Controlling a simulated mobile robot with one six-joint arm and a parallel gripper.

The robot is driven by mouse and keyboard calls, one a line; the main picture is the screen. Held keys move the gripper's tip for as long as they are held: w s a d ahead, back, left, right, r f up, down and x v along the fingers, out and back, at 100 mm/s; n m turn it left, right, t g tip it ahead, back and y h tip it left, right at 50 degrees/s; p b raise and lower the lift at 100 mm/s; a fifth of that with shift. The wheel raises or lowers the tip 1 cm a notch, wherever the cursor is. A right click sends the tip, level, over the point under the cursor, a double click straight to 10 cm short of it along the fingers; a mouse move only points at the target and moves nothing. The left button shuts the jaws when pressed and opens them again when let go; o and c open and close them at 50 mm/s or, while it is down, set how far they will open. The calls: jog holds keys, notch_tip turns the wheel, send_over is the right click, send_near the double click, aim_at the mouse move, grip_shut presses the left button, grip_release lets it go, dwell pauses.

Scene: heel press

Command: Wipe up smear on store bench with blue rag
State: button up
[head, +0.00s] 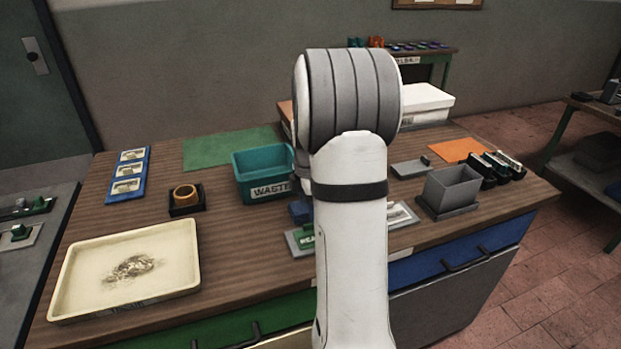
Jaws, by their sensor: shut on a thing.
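My arm stands upright in the middle of the head view, and my gripper is hidden behind it. A small dark blue thing (300,209) shows just left of my arm, low over the wooden bench (225,225). I cannot tell whether it is the blue rag or a fixed part, nor whether my gripper touches it. No smear shows clearly on the bare bench top. I cannot tell which bench is the store bench.
A teal waste bin (262,172) stands left of my arm. A grey open box (452,188) and several dark items (495,170) stand at right. A ring on a black block (186,198) sits behind the tray. Another bench (440,60) stands at the back wall.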

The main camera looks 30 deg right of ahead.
notch_tip(320, 180, up, 3)
jog(key=shift+w+f+p, duration=0.1)
jog(key=shift+f+p, duration=0.1)
jog(key=shift+p, duration=0.1)
jog(key=shift+a+r+p, duration=0.1)
jog(key=shift+r+p, duration=1.95)
jog(key=shift+r, duration=0.7)
jog(key=shift+f, duration=0.1)
